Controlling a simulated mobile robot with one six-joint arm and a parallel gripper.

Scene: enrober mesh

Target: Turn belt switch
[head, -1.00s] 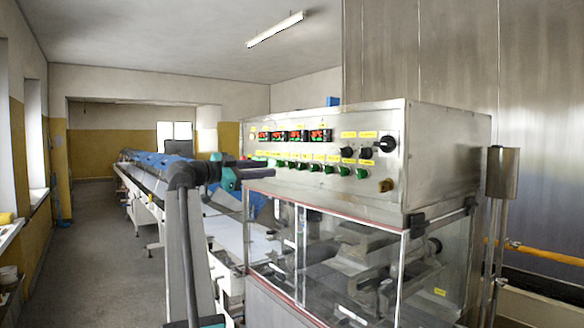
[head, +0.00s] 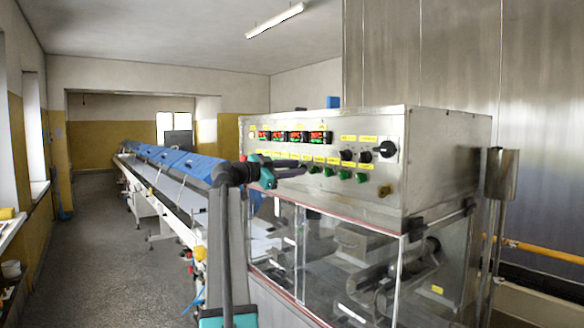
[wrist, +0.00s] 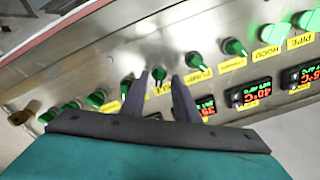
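The control panel (head: 330,150) on the steel cabinet carries a row of green rotary switches with yellow labels. I cannot read which label says belt. My gripper (head: 303,171) is in front of the switch row, left of the panel's middle. In the wrist view my gripper (wrist: 160,74) has its two dark fingers apart, pointing at the panel. A green switch (wrist: 127,85) is beside the left finger. Contact with the panel cannot be told.
Lit temperature displays (head: 297,137) sit above the switches. Black knobs (head: 364,156) and a brass-coloured knob (head: 384,190) are at the panel's right. A clear guard (head: 330,250) closes the cabinet below. A long blue-covered conveyor (head: 165,160) runs back on the left, with clear floor (head: 95,240) beside it.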

